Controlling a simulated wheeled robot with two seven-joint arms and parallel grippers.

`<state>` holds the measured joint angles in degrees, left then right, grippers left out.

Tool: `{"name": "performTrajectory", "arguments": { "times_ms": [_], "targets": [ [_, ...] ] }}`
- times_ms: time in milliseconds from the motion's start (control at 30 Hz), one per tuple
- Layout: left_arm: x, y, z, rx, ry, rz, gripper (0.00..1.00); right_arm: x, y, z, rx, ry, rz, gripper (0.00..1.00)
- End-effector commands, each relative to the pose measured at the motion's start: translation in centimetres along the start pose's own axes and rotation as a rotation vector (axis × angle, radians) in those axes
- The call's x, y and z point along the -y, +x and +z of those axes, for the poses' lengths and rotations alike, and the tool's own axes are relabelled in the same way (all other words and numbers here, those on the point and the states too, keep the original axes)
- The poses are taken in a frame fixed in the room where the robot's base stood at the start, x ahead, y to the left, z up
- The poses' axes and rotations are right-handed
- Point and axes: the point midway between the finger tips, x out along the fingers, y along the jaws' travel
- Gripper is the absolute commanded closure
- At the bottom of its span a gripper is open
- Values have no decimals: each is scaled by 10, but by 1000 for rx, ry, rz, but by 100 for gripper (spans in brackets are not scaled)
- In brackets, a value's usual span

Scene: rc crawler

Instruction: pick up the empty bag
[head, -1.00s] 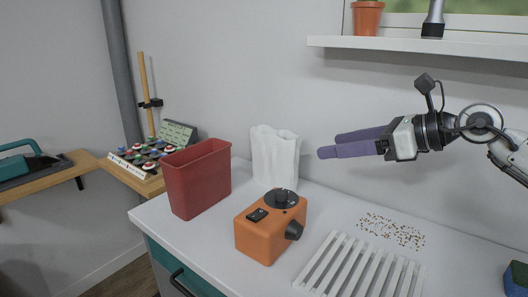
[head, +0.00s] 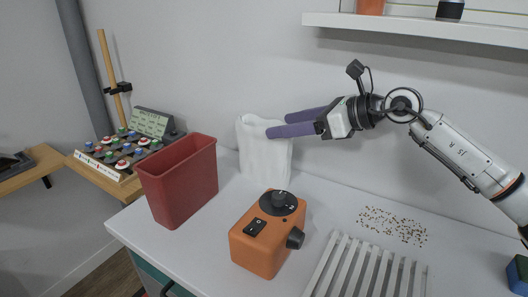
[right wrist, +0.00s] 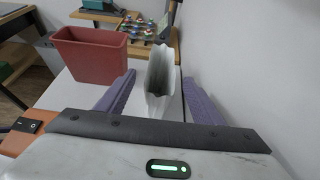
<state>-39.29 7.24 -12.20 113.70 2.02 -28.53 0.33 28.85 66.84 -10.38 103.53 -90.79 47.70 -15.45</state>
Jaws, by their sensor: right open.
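The empty bag (head: 262,163) is white with an open, wavy top and stands upright on the white counter near the wall. In the right wrist view the bag (right wrist: 157,80) stands between the two purple fingers, with a gap on each side. My right gripper (head: 276,122) is open, its fingers level and reaching left at the height of the bag's upper part. In the head view one finger overlaps the bag's upper right edge. Its fingers also show in the right wrist view (right wrist: 158,95). My left gripper is not in view.
A red bin (head: 180,182) stands left of the bag. An orange device with a knob (head: 266,235) is in front of it. A white slatted rack (head: 362,270) and scattered small grains (head: 392,224) lie to the right. A shelf (head: 410,29) hangs above the arm.

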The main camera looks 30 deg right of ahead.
Motion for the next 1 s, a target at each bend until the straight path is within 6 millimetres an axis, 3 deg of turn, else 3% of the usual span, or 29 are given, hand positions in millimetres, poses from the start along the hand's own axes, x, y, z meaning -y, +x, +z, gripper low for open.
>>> {"name": "performTrajectory", "arguments": {
  "times_ms": [167, 300, 633, 933, 1000],
  "targets": [
    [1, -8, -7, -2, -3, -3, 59, 0, 24, 12, 5, 3, 4, 39],
    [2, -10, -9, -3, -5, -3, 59, 0, 42, 9, 3, 3, 2, 39],
    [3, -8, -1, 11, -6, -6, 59, 1, 48, 7, 0, 0, 0, 41],
    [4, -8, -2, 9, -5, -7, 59, 1, 48, 7, 0, 0, 0, 91],
    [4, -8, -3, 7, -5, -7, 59, 1, 48, 8, 1, 0, 0, 94]
  ]
}}
